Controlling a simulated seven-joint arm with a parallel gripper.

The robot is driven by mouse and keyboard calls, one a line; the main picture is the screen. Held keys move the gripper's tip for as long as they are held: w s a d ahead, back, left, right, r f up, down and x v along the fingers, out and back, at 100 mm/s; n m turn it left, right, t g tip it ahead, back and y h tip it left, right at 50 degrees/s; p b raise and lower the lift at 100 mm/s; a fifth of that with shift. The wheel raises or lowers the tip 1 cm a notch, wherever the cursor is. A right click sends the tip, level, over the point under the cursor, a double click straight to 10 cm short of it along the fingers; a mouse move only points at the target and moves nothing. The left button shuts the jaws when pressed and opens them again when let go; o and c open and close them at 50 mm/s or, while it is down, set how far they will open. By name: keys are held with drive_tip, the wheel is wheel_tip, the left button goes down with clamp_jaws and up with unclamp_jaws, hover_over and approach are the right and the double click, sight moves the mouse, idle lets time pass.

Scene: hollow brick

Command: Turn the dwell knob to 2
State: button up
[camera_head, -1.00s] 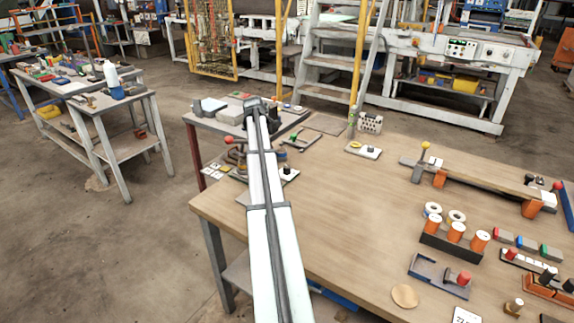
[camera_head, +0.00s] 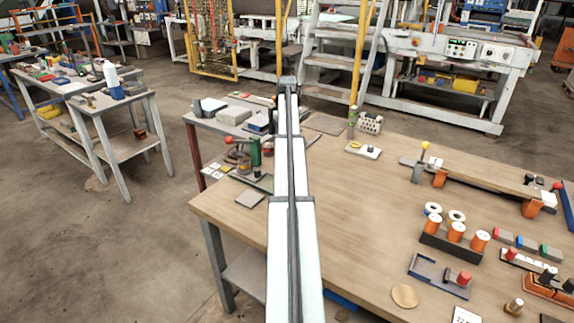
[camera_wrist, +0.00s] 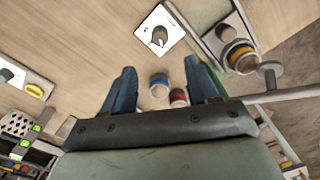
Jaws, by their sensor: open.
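A white square plate with a grey round knob (camera_wrist: 158,37) lies on the wooden table, at the top middle of the wrist view. The knob has a pale pointer mark; its dial numbers and label are too small to read. My gripper (camera_wrist: 160,70) is open and empty, its two blue fingers pointing toward the table. The knob is beyond the fingertips and apart from them. In the head view my arm runs up the middle and covers the place of this plate; I cannot make out the gripper there.
Small round containers (camera_wrist: 160,84) show between the fingers. A fixture with a lever (camera_wrist: 240,55) is at the right. In the head view, a red-balled clamp (camera_head: 240,148) stands left of my arm and a plate with a yellow part (camera_head: 363,151) right. The table's middle is clear.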

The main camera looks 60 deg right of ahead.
wheel_tip(320, 180, down, 12)
drive_tip(key=shift+f, duration=0.25)
idle(0.3)
drive_tip(key=shift+c, duration=0.2)
drive_tip(key=c, duration=1)
drive_tip(key=shift+m, duration=0.3)
drive_tip(key=m, duration=0.5)
drive_tip(key=shift+m, duration=0.4)
drive_tip(key=m, duration=0.5)
drive_tip(key=shift+m, duration=0.3)
